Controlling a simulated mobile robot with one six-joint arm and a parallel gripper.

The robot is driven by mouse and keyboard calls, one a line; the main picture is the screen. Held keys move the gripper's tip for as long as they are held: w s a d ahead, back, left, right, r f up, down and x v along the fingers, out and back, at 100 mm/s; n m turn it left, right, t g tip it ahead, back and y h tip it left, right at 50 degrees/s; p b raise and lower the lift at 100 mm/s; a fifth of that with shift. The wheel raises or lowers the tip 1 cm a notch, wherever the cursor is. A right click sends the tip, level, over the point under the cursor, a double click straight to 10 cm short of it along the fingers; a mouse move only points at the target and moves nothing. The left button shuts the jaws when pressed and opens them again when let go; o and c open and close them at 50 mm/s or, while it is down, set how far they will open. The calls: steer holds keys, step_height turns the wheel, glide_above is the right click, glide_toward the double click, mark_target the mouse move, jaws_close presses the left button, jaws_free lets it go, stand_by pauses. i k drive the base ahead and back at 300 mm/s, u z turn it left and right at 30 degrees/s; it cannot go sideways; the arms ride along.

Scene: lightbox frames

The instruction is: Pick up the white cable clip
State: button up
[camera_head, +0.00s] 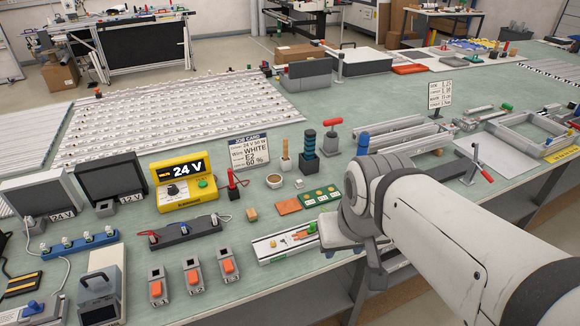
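My arm comes in from the right, and my gripper (348,242) is at its end, over the front edge of the bench beside a narrow pale tray (262,259). The arm hides most of the gripper, so its fingers cannot be made out. The tray holds several small orange and pale pieces. I cannot make out for certain which small piece is the white cable clip; it may be in the tray or hidden behind my arm.
A row of orange switches (193,277) stands left of the tray. Grey frames lie at right.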

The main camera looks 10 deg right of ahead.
mark_target(298, 184)
steer(key=u, duration=2.85)
steer(key=k, duration=1.45)
steer(key=z, duration=1.9)
steer(key=i, duration=1)
steer(key=z, duration=0.05)
